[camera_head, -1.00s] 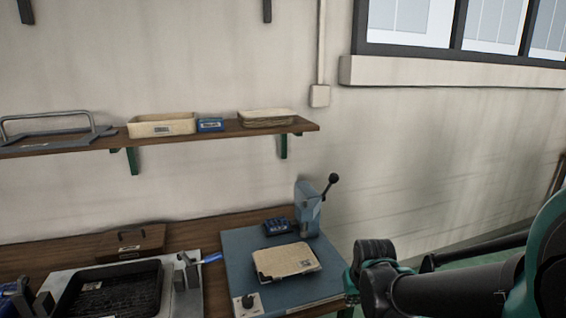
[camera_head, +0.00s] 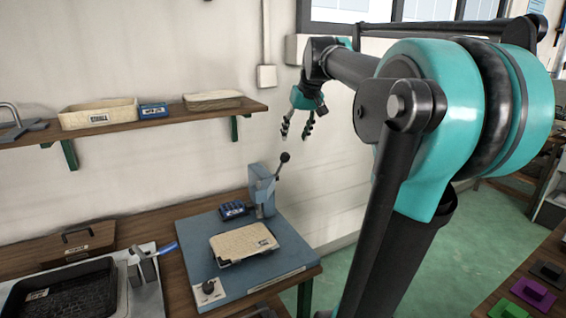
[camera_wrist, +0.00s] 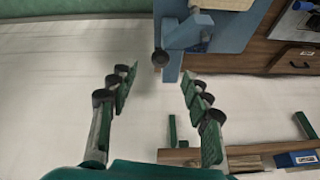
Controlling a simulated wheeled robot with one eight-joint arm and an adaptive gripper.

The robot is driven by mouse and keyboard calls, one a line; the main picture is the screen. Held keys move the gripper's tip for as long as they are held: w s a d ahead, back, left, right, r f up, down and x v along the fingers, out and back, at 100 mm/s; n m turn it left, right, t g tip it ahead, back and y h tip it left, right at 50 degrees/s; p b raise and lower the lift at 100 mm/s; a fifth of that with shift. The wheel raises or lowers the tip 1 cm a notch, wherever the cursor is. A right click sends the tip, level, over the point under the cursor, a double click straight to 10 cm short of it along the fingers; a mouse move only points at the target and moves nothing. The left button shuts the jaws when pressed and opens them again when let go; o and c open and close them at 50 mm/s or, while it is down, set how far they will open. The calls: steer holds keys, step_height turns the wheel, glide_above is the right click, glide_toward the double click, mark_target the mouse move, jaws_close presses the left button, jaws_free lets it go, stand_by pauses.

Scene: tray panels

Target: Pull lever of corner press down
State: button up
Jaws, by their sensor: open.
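The corner press (camera_head: 262,190) is a blue-grey column at the back corner of a blue base plate. Its lever (camera_head: 285,157) slants up to the right and ends in a black ball knob. My gripper (camera_head: 297,133) is open and empty, fingers pointing down, above the lever knob and apart from it in the head view. In the wrist view the press (camera_wrist: 185,35) is at top centre. The dark lever knob (camera_wrist: 160,60) shows just beyond the gap between my open fingertips (camera_wrist: 156,82).
A beige panel (camera_head: 243,243) lies on the blue plate (camera_head: 205,232), with a blue block (camera_head: 232,210) behind it. A shelf (camera_head: 130,122) with trays runs along the wall to the left. A black tray (camera_head: 65,292) stands at the lower left. Free wall lies right of the press.

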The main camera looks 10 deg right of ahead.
mark_target(283, 161)
steer(key=x, duration=0.5)
steer(key=w+x, duration=0.1)
steer(key=x, duration=0.8)
steer(key=shift+w+a+r, duration=0.1)
steer(key=shift+w+a, duration=0.2)
steer(key=shift+w, duration=0.2)
jaws_close()
